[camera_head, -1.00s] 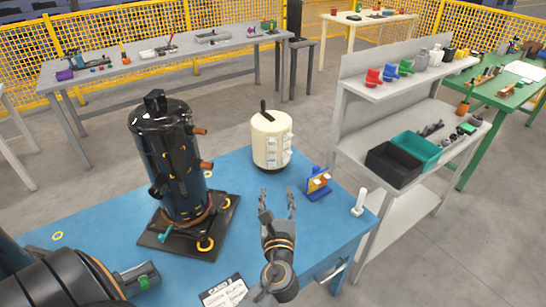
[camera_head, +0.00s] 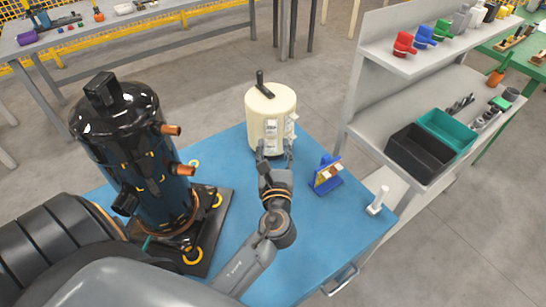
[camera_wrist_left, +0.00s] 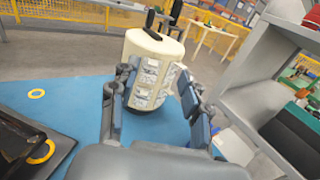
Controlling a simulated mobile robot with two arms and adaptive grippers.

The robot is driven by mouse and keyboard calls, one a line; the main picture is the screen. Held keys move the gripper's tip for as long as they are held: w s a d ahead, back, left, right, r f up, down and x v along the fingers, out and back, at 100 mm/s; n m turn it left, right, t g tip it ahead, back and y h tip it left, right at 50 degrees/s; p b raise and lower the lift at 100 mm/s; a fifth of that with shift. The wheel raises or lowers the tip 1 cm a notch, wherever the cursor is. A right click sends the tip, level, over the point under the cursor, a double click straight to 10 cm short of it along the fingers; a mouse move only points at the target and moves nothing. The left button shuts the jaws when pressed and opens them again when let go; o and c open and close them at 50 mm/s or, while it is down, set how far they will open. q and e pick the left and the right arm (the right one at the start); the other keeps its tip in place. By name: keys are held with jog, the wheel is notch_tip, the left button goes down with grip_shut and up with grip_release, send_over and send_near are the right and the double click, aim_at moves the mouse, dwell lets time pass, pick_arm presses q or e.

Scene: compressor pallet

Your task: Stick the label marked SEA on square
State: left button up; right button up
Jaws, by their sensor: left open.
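A cream canister (camera_head: 262,106) with a black top handle stands upright on the blue table (camera_head: 335,225). White labels (camera_head: 270,133) sit on its side; the left wrist view shows them (camera_wrist_left: 149,72) in rows, their lettering too small to read. My left gripper (camera_head: 274,153) is open and empty, its fingers spread just in front of the labelled side; I cannot tell whether they touch it. In the left wrist view the labels show between the fingers (camera_wrist_left: 157,88). A square to stick on cannot be picked out. My right gripper is not in view.
A tall dark compressor (camera_head: 140,150) stands on a black base at the left. A grey shelf (camera_head: 385,125) with a black bin (camera_head: 418,149) borders the table.

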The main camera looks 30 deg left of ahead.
pick_arm(q)
notch_tip(320, 180, down, 6)
jog(key=r+b, duration=0.1)
jog(key=b, duration=0.4)
jog(key=p, duration=0.2)
send_near(272, 128)
jog(key=w+a+r, duration=0.2)
jog(key=w, duration=0.1)
jog(key=w+a+r, duration=0.1)
jog(key=w+a, duration=0.1)
jog(key=shift+w, duration=0.2)
jog(key=shift+r, duration=0.1)
grip_shut()
jog(key=c, duration=0.8)
grip_release()
grip_shut()
